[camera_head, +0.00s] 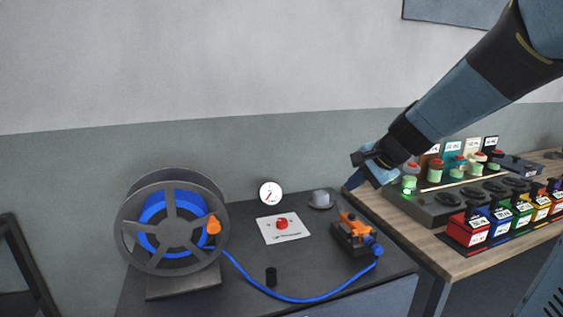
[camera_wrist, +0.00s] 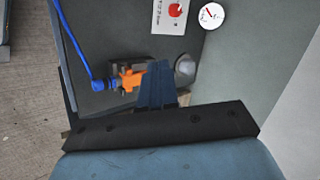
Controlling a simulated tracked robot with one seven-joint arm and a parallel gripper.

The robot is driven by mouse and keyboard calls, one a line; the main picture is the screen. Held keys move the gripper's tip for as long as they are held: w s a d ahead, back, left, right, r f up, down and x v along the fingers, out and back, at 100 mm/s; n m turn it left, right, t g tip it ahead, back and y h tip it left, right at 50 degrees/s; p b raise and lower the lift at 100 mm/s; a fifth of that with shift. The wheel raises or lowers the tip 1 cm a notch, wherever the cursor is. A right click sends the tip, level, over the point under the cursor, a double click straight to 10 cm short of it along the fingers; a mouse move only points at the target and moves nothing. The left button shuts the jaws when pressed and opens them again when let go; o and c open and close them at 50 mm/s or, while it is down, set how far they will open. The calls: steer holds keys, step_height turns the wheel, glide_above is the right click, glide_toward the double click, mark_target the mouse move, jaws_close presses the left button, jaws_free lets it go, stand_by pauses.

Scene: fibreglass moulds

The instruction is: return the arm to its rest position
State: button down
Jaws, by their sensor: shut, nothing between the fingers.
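My gripper (camera_head: 356,181) hangs in the air in the head view, at the end of my arm coming from the upper right. It is shut and empty, its fingers pointing down and left. It is above the gap between the dark bench (camera_head: 335,270) and the wooden table (camera_head: 400,222). In the wrist view my gripper's fingers (camera_wrist: 157,84) are together, seen over the bench near an orange tool (camera_wrist: 131,80) in a dark holder. That orange tool (camera_head: 357,228) also shows in the head view, below my gripper and apart from it.
A hose reel (camera_head: 172,222) with blue hose (camera_head: 290,298) stands at the left of the bench. A gauge (camera_head: 270,193), a white card with a red knob (camera_head: 282,227) and a grey dome (camera_head: 320,199) are on it. Coloured bins (camera_head: 468,230) and several bottles (camera_head: 410,177) crowd the wooden table.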

steer(key=s+d+r+n+h, duration=0.1)
steer(key=s+n, duration=0.4)
steer(key=s, duration=0.5)
steer(key=s+d+r+n+h, duration=0.2)
steer(key=s+d+n+h, duration=0.1)
steer(key=s, duration=0.8)
steer(key=shift+d+r+n+g+h, duration=0.3)
steer(key=shift+d+n, duration=0.35)
steer(key=shift+n, duration=0.45)
